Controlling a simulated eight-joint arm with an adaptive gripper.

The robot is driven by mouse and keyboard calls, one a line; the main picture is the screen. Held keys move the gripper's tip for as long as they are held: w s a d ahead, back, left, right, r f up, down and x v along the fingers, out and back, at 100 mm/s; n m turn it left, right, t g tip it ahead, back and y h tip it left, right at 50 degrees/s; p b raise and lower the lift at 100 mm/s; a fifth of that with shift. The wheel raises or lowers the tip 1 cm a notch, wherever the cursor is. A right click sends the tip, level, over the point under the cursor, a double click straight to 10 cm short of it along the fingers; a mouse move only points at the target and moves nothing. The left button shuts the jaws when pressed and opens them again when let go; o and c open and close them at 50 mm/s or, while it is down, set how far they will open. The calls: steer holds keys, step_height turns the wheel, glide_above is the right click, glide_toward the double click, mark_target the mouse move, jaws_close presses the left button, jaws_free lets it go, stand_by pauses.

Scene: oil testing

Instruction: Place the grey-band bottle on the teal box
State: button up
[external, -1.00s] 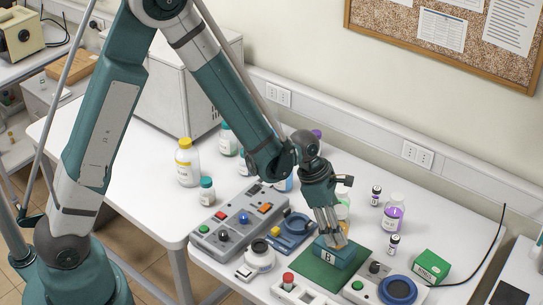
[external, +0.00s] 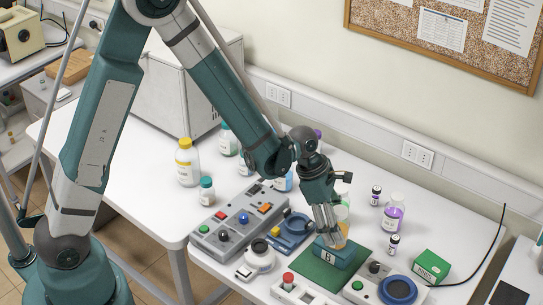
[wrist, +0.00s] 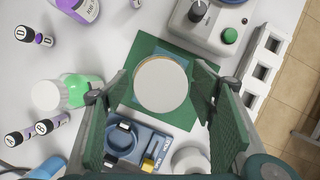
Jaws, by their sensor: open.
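The teal box (external: 334,258), marked with a B, sits on the green mat (external: 310,274). A small amber bottle (external: 343,233), which I take to be the grey-band bottle, stands upright on the box, partly hidden by my fingers; its band is hard to make out. My gripper (external: 332,232) is open around the bottle, with a gap on both sides in the wrist view (wrist: 160,82).
A grey control panel (external: 240,222) and a blue device (external: 290,233) stand left of the mat. A device with a blue dish (external: 398,289) is at front right, beside a green carton (external: 431,266). A purple-liquid bottle (external: 393,214) and small vials stand behind.

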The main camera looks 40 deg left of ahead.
steer(key=b+v, duration=0.1)
steer(key=v, duration=1)
stand_by(0.3)
steer(key=shift+s, duration=0.1)
stand_by(0.4)
steer(key=shift+a, duration=0.15)
steer(key=s+a+r+m+t+y, duration=0.1)
steer(key=s+a+r+m+t, duration=0.1)
steer(key=s+a+r+m, duration=0.4)
steer(key=s+a+r+m+t+y, duration=0.1)
steer(key=s+a+r+m, duration=0.3)
steer(key=a+r, duration=0.5)
steer(key=s+a+r+m+t+y, duration=0.2)
steer(key=s+a+r+m, duration=0.1)
steer(key=s+a+m, duration=0.9)
steer(key=shift+s+a+r+t, duration=0.2)
steer(key=shift+a+r+t, duration=0.15)
steer(key=shift+a, duration=0.7)
